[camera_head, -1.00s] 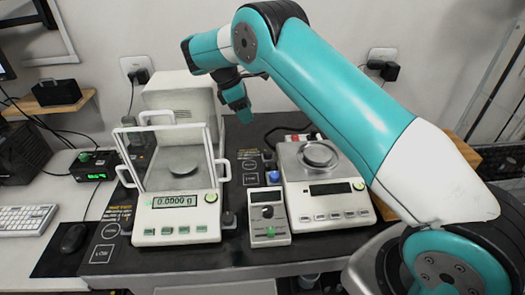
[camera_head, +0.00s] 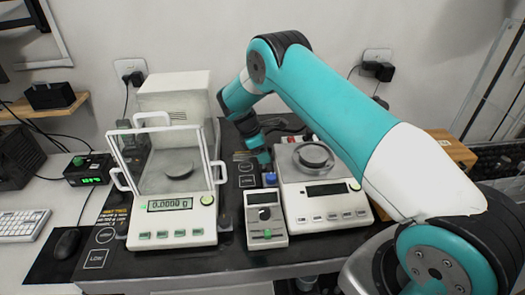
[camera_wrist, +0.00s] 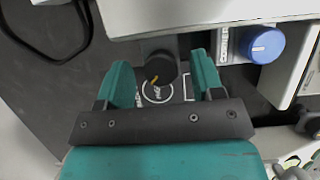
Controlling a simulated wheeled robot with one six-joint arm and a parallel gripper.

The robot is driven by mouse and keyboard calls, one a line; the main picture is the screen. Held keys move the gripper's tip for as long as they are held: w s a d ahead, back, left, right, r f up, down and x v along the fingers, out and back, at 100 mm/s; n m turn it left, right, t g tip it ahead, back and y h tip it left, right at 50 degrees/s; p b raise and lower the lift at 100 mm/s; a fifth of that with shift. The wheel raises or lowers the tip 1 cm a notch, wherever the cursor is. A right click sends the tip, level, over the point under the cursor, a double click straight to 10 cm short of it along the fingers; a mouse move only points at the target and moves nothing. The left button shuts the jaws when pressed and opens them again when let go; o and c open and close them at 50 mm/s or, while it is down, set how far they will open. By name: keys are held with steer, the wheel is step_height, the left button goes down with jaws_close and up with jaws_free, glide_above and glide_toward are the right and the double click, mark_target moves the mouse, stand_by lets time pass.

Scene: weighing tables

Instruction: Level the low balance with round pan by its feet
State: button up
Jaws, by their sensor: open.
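The low balance (camera_head: 327,203) with a round pan (camera_head: 313,156) stands on the dark table, right of the tall glass-shielded balance. My gripper (camera_head: 264,161) is low beside its rear left side. In the wrist view, my gripper (camera_wrist: 163,75) is open, with a black knob-like foot (camera_wrist: 161,66) bearing a yellow mark between its fingertips. Neither finger clearly touches the foot. A pale balance body (camera_wrist: 195,14) runs along the top of that view. The black foot is hidden in the head view. The low balance's display is too small to read.
A blue knob (camera_wrist: 262,44) is close right of the gripper in the wrist view; it also shows in the head view (camera_head: 270,179). A small grey meter (camera_head: 266,218) stands in front. The tall balance (camera_head: 172,220) is to the left. A cable (camera_wrist: 74,52) lies on the table.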

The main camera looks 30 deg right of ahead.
steer(key=shift+f, duration=0.1)
steer(key=c, duration=0.9)
steer(key=shift+n+t+p, duration=0.3)
steer(key=shift+n+p, duration=0.05)
steer(key=shift+n, duration=0.45)
steer(key=o, duration=0.9)
steer(key=b+v, duration=0.1)
steer(key=v, duration=1.6)
steer(key=shift+a, duration=0.2)
steer(key=shift+w, duration=0.1)
